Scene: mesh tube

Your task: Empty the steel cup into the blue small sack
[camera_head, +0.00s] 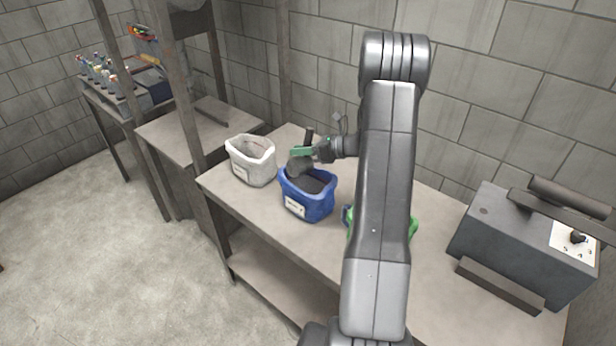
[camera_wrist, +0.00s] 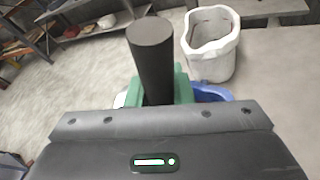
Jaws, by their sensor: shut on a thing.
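The blue small sack (camera_head: 312,207) stands open on the bench with a pale label on its front; its inside looks dark. My gripper (camera_head: 306,151), with green fingers, is above the sack's back left rim. It is shut on the dark handle of the steel cup (camera_head: 299,164). The grey cup hangs tilted over the sack's opening, and its mouth and contents cannot be made out. In the wrist view the dark round handle (camera_wrist: 151,58) stands up between the green fingers (camera_wrist: 182,88). Part of the blue rim (camera_wrist: 213,92) shows behind them; the cup's bowl is hidden there.
A white sack (camera_head: 250,161) stands close to the left of the blue one. A green sack (camera_head: 412,226) is mostly hidden behind my arm. A grey machine (camera_head: 520,245) with a dial is at the right. Upright posts (camera_head: 184,90) rise at the left.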

